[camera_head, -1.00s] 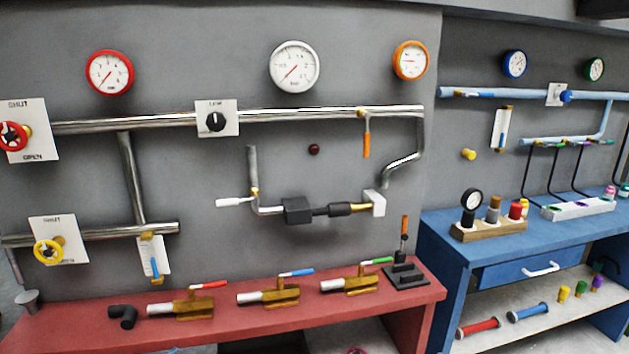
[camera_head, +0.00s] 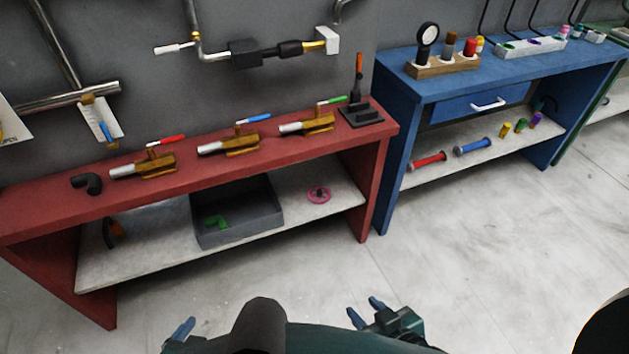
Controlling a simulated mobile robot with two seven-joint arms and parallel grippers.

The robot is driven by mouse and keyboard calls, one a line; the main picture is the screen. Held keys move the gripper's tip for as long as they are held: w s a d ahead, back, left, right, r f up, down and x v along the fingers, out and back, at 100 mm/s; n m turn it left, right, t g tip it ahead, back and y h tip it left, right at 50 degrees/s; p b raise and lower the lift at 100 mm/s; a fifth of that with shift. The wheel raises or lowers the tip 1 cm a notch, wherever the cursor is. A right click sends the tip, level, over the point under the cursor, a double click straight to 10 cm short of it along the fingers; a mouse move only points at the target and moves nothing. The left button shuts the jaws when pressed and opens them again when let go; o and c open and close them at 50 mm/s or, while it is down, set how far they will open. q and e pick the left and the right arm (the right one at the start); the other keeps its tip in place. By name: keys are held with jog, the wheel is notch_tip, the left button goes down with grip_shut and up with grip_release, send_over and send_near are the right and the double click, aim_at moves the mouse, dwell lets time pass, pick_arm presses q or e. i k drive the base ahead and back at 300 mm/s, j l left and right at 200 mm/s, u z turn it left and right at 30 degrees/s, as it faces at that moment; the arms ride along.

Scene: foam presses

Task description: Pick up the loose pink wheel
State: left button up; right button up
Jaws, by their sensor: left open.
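The loose pink wheel (camera_head: 319,195) lies flat on the pale lower shelf (camera_head: 285,229) of the red bench, right of a grey bin. Nothing touches it. My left gripper (camera_head: 181,334) is at the bottom edge of the view, partly cut off; it is open and far from the wheel. My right gripper (camera_head: 366,311) is at the bottom, right of the middle, with its two blue fingertips apart and nothing between them. Both grippers are well short of the bench.
The red bench top (camera_head: 49,217) overhangs the shelf. The grey bin (camera_head: 238,233) holds a green pipe piece (camera_head: 215,221). The bench's right leg (camera_head: 373,192) stands right of the wheel. A blue bench (camera_head: 396,110) adjoins it. The floor (camera_head: 477,257) in front is clear.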

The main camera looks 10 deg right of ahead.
aim_at(320, 191)
jog(key=i+l+z, duration=0.1)
jog(key=l, duration=0.25)
jog(key=i+l+z, duration=0.15)
jog(key=l, duration=0.2)
jog(key=i+l+z, duration=0.1)
jog(key=l, duration=0.25)
jog(key=i+l+z, duration=0.1)
jog(key=i+l, duration=0.2)
jog(key=i+j, duration=0.15)
jog(key=i, duration=0.25)
jog(key=i+j+z, duration=0.15)
jog(key=i, duration=0.25)
